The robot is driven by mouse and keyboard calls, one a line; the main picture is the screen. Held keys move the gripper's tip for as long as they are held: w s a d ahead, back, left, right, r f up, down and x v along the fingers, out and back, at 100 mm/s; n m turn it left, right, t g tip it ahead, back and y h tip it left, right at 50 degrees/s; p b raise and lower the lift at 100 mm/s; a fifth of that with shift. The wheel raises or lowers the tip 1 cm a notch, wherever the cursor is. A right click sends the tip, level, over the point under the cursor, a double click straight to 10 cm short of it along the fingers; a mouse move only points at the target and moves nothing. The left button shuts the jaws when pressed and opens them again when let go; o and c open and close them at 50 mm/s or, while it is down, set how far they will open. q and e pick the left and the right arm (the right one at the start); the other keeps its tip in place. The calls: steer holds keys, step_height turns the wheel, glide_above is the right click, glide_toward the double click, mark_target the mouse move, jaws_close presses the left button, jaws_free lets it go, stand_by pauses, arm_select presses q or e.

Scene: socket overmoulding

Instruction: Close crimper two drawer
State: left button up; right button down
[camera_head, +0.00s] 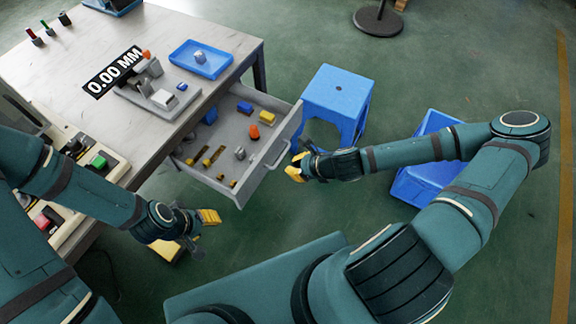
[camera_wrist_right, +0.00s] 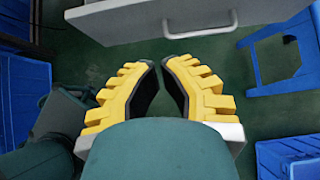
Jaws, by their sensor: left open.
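The grey drawer (camera_head: 222,185) under the workbench is pulled out, with its bar handle (camera_head: 276,153) on its front. The drawer front (camera_wrist_right: 130,17) and handle (camera_wrist_right: 198,27) also show at the top of the right wrist view. My right gripper (camera_head: 294,169) is just outside the drawer front, apart from the handle. In the wrist view its yellow fingers (camera_wrist_right: 161,62) lean together with a narrow gap at the tips and nothing between them; whether this counts as open is unclear. My left gripper (camera_head: 190,232) is open and empty, lower left of the drawer.
The drawer holds an orange part (camera_head: 254,132), a blue block and several small pieces. A blue stool (camera_head: 338,92) stands close to the drawer's right side. A blue crate (camera_head: 412,188) is behind my right arm. The bench carries a blue tray (camera_head: 203,63) and a measuring device (camera_head: 158,96).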

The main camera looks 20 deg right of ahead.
mark_target(262, 163)
steer(key=b+x, duration=0.1)
steer(key=x, duration=0.2)
steer(key=r+x, duration=0.1)
steer(key=x, duration=0.2)
steer(key=w+b+x, duration=0.1)
steer(key=x, duration=0.3)
steer(key=shift+a+r+b, duration=0.15)
steer(key=shift+a+b, duration=0.2)
steer(key=shift+a, duration=0.05)
arm_select(q)
steer(key=shift+w+a+f, duration=0.1)
steer(key=shift+w+f, duration=0.1)
steer(key=shift+f, duration=0.65)
steer(key=shift+w+f, duration=0.15)
steer(key=shift+f, duration=0.65)
arm_select(e)
steer(key=shift+w+a+r, duration=0.1)
steer(key=shift+w+a, duration=0.25)
steer(key=shift+w, duration=0.15)
steer(key=shift+w+a, duration=0.1)
